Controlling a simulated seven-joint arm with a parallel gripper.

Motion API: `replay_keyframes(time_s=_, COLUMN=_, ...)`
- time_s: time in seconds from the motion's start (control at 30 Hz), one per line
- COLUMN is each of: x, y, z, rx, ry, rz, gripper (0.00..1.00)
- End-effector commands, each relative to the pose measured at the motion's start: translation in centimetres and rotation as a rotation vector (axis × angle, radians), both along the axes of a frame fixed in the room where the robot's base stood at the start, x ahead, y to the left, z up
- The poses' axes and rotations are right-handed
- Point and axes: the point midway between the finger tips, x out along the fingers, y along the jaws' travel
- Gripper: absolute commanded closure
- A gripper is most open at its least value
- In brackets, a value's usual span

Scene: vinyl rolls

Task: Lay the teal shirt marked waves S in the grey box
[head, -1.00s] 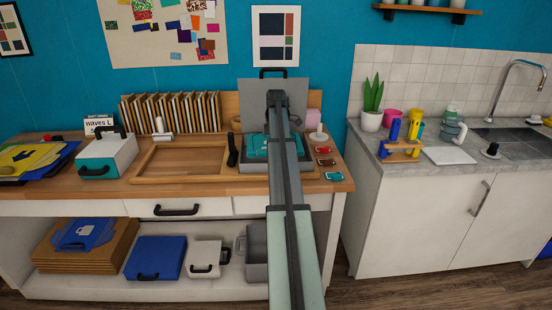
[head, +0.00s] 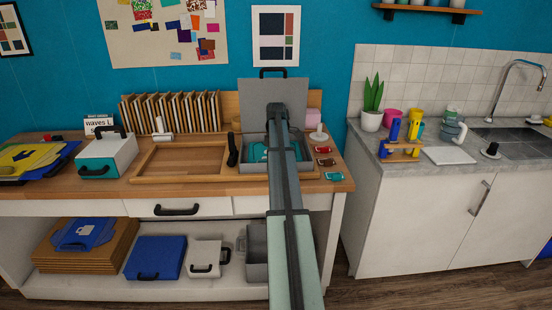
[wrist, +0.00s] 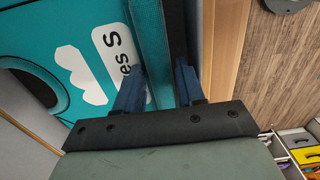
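The teal shirt (head: 258,152), a flat folded piece, sits low within the grey box (head: 309,163), seen in the head view partly behind my arm. The wrist view shows the shirt (wrist: 40,30) close up, with a white wave print and a white label ending in "es S". My gripper (wrist: 159,85) has its blue fingers on either side of a teal strip along the shirt's edge and appears shut on it. The left finger covers part of the label. In the head view my arm hides the fingertips and some of the box.
The box's grey lid (head: 262,95) stands open behind it. A teal and white case (head: 106,158) stands farther left.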

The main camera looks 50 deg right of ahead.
Motion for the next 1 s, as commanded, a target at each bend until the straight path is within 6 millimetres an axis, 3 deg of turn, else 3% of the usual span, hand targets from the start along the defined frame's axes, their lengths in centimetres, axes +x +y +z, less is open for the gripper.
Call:
replay_keyframes(time_s=0.37, x=0.0, y=0.0, z=0.7, rx=-0.001, ry=-0.001, rz=0.0, gripper=0.6)
replay_keyframes(time_s=1.0, x=0.1, y=-0.1, z=10.8, rx=0.001, ry=0.002, rz=0.001, gripper=0.6)
